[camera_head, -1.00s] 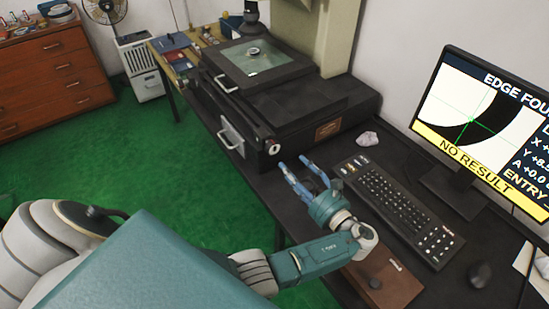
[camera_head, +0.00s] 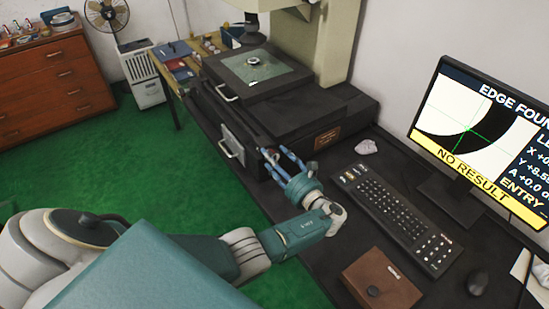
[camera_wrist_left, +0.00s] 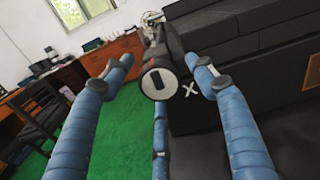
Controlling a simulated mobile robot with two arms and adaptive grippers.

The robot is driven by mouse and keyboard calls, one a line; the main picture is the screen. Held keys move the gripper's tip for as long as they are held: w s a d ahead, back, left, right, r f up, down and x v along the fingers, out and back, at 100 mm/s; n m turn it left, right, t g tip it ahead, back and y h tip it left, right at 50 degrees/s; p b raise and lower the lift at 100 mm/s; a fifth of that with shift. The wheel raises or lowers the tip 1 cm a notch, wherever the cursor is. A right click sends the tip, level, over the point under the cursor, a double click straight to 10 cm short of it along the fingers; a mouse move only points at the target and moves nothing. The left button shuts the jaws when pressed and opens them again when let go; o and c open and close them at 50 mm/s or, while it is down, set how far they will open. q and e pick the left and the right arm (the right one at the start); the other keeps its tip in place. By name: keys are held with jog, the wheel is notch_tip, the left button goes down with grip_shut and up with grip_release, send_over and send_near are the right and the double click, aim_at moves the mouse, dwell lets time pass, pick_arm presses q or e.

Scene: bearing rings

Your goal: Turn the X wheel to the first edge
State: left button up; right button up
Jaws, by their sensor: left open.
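My left gripper (camera_head: 277,153) is open at the machine's front corner. In the left wrist view its blue fingers (camera_wrist_left: 159,62) spread around the wheel's outline, with a gap on both sides; I cannot tell whether any finger touches it. The monitor (camera_head: 480,128) shows a dark arc at a green cross and a yellow "NO RESULT" bar. My right gripper is not in view.
The measuring machine's glass stage (camera_head: 279,76) carries a small ring (camera_head: 253,60). A handle (camera_head: 231,147) juts from its front. Green floor is open at left.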

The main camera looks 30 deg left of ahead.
pick_arm(q)
jog(key=c, duration=1.2)
jog(key=shift+o, duration=0.2)
jog(key=shift+n+b, duration=0.3)
jog(key=shift+n, duration=0.1)
jog(key=o, duration=1.2)
jog(key=shift+c, duration=0.2)
jog(key=shift+d, duration=0.1)
jog(key=v, duration=1.1)
jog(key=shift+s+d, duration=0.2)
jog(key=shift+d, duration=0.15)
